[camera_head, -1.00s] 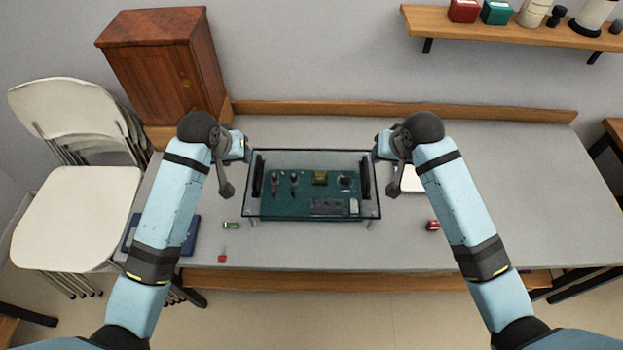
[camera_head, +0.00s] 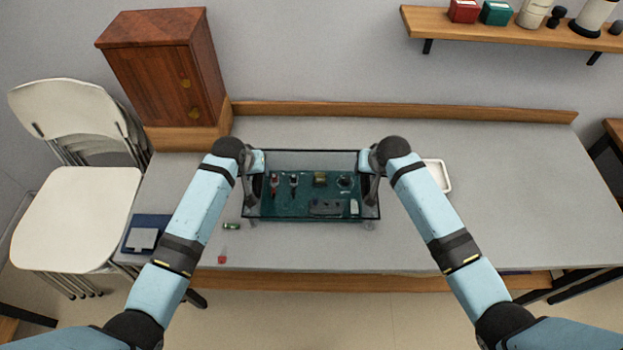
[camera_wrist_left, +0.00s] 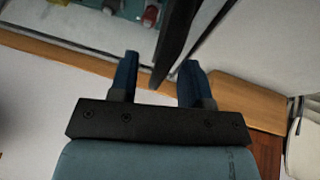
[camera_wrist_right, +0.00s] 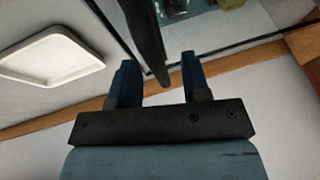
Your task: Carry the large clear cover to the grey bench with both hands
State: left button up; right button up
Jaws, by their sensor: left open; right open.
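The large clear cover (camera_head: 310,160) is a see-through box with dark edges. It stands on the grey bench (camera_head: 520,190) around a green circuit board (camera_head: 290,205). My left gripper (camera_wrist_left: 158,66) is open, with a dark upright handle (camera_wrist_left: 177,40) of the cover between its fingers. My right gripper (camera_wrist_right: 157,64) is open, with the other dark handle (camera_wrist_right: 143,38) between its fingers. I cannot tell whether any finger touches a handle. In the head view my wrists partly hide both ends of the cover.
A white tray (camera_head: 437,176) lies right of the cover. A green cylinder (camera_head: 231,226) and a small red item (camera_head: 222,260) lie front left. A wooden cabinet (camera_head: 165,75) stands back left, beside white chairs (camera_head: 75,215). The bench's right part is clear.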

pick_arm(q)
jog(key=shift+w+d+f, duration=0.1)
jog(key=shift+w+f, duration=0.15)
jog(key=shift+f, duration=0.3)
pick_arm(e)
jog(key=shift+w+a+f, duration=0.15)
jog(key=shift+w+f, duration=0.1)
jog(key=shift+f, duration=0.3)
pick_arm(q)
grip_shut()
pick_arm(e)
grip_shut()
jog(key=shift+r, duration=0.1)
